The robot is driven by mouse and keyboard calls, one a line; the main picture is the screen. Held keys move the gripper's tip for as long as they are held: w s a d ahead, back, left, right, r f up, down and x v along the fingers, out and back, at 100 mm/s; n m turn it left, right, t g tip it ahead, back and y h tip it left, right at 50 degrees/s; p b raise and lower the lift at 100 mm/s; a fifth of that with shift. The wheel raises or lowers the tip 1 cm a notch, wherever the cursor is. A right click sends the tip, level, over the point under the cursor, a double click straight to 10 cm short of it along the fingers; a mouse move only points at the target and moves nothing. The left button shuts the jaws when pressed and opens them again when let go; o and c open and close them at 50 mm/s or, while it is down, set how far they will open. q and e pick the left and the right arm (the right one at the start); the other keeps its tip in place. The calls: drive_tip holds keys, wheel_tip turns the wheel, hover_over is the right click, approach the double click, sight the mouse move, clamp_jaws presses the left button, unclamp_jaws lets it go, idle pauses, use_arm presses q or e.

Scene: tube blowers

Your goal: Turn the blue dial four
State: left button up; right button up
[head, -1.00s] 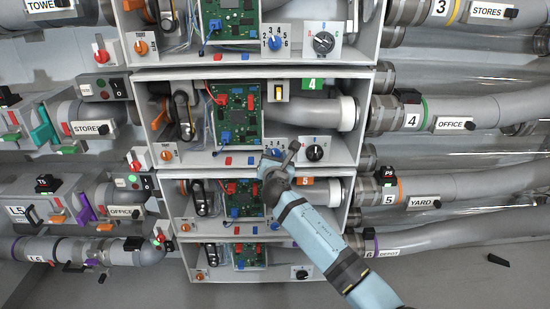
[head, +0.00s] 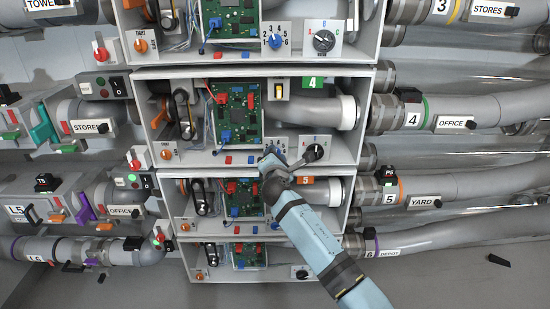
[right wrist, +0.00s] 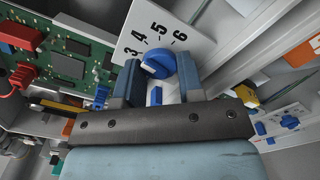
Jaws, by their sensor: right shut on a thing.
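The blue dial (right wrist: 157,63) of unit four shows in the right wrist view on a white plate (right wrist: 140,40) marked 3, 4, 5, 6. My right gripper (right wrist: 159,75) has one finger on each side of it and is shut on it. Which number the dial points at is not clear. In the head view my right gripper (head: 270,160) is at the lower front of the unit with the green "4" label (head: 313,83), and it mostly hides the dial there. My left gripper is not in view.
A green circuit board (head: 238,115) with red and blue plugs sits left of the dial. Another blue dial (head: 275,41) is on the unit above. Unit five's box (head: 335,190) lies just below, close to my right arm. Pipes run along the right.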

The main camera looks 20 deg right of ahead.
drive_tip(key=shift+m, duration=0.8)
drive_tip(key=o, duration=0.9)
